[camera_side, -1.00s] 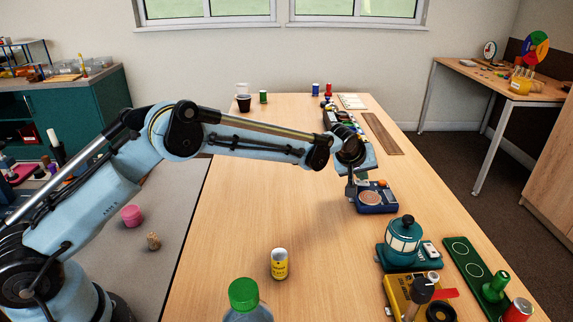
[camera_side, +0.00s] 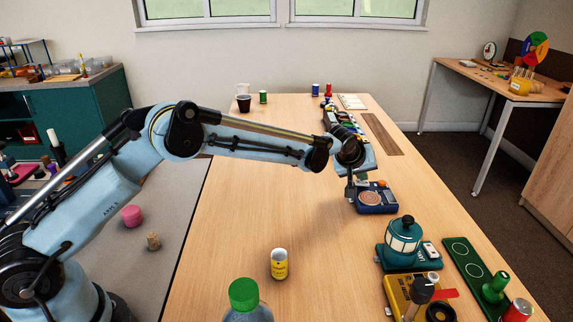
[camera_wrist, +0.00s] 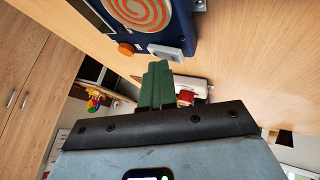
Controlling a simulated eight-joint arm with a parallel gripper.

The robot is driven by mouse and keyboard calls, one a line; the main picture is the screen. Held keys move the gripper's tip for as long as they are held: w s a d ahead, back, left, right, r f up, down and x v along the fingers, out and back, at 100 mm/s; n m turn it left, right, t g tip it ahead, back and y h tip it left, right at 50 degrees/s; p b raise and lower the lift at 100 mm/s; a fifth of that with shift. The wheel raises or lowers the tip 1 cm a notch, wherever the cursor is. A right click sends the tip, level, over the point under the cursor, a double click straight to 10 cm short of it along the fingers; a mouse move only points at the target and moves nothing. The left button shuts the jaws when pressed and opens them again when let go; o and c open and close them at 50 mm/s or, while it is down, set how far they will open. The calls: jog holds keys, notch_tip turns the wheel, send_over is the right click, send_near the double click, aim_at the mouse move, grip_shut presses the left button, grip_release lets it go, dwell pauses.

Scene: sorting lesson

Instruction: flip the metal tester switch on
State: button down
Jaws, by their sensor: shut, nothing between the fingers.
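The metal tester is most likely the dark blue box (camera_side: 377,207) with a copper spiral on top, standing toward the right side of the table. In the wrist view the blue box (camera_wrist: 180,22) is at the top, with an orange knob (camera_wrist: 126,48) and a pale grey switch (camera_wrist: 167,51) on its near edge. Which way the switch is set cannot be told. My gripper (camera_side: 351,196) is shut and empty, pointing down at the left edge of the box. In the wrist view its green fingertips (camera_wrist: 157,72) are just below the switch; contact cannot be told.
A teal lantern device (camera_side: 403,240), a yellow device (camera_side: 410,292) and a green board (camera_side: 470,270) stand nearer the camera. The table's middle is clear.

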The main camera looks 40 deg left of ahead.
aim_at(363, 184)
jog(key=shift+s+f, duration=0.15)
jog(key=shift+f, duration=0.15)
jog(key=shift+d+r, duration=0.1)
jog(key=shift+r, duration=0.2)
jog(key=shift+w+d+r, duration=0.1)
jog(key=shift+w+r, duration=0.05)
jog(key=shift+r, duration=1.15)
jog(key=shift+w+d+r, duration=0.1)
jog(key=shift+w+r, duration=0.05)
jog(key=shift+r, duration=1.15)
